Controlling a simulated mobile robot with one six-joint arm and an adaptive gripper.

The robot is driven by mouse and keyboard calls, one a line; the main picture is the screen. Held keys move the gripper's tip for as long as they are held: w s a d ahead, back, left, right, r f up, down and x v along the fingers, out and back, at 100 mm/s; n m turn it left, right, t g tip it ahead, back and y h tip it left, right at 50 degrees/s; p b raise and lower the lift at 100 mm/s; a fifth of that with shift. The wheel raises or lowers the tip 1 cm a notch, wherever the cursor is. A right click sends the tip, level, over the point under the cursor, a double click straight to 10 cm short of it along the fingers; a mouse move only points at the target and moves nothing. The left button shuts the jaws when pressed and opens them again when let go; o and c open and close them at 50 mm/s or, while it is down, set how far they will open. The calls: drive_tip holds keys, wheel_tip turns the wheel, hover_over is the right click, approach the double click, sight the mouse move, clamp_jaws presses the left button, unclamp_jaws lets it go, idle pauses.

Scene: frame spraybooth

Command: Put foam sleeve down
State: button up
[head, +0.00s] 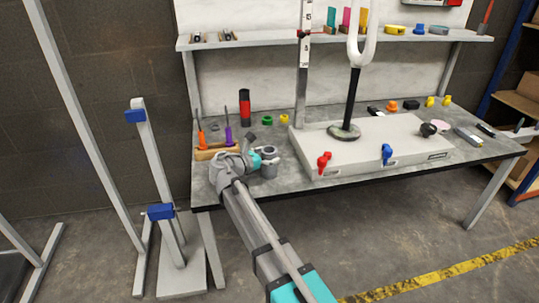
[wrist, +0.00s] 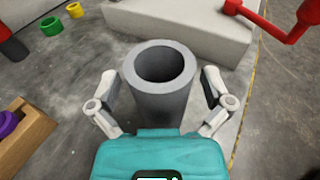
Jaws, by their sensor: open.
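The foam sleeve is a thick grey hollow cylinder (wrist: 157,104). It stands upright on the grey workbench, and it also shows in the head view near the bench's front left (head: 269,170). My gripper (wrist: 160,92) is open, with one finger on each side of the sleeve. Gaps show between the fingers and the sleeve wall. The sleeve's lower part is hidden behind the teal gripper body in the wrist view.
A wooden tool holder (wrist: 27,135) with a purple handle is at left. Green (wrist: 51,26) and yellow (wrist: 75,10) rings lie behind it. A pale grey fixture block (wrist: 190,25) with a red handle (wrist: 290,32) is behind and right. Some bare bench surrounds the sleeve.

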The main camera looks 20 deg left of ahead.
drive_tip(key=p+v, duration=0.1)
drive_tip(key=v, duration=0.6)
